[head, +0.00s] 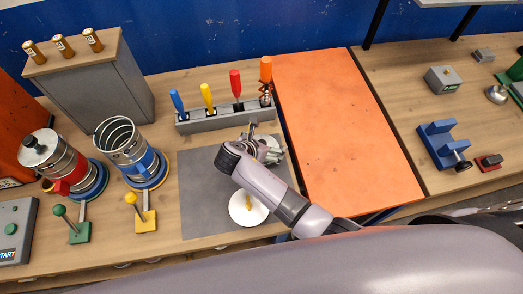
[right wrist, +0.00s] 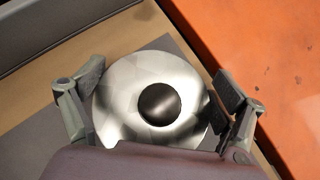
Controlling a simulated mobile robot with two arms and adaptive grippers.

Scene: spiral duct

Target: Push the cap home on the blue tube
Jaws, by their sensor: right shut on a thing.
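The blue tube (head: 133,155) is a silvery spiral duct with a blue band, standing upright at the left with its top open. A round metallic cap (right wrist: 125,75) with a black knob sits between the fingers of my right gripper (right wrist: 155,105) in the right wrist view. In the head view my right gripper (head: 268,150) is at the back right of the grey mat, shut on this cap, well to the right of the tube. My arm hides part of the cap there. I cannot tell whether the cap touches the mat. My left gripper is not in view.
A red-banded tube (head: 63,165) with a dark-knobbed cap stands left of the blue tube. A tool rack (head: 210,121) stands behind. Green (head: 78,232) and yellow (head: 147,220) levers stand in front.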

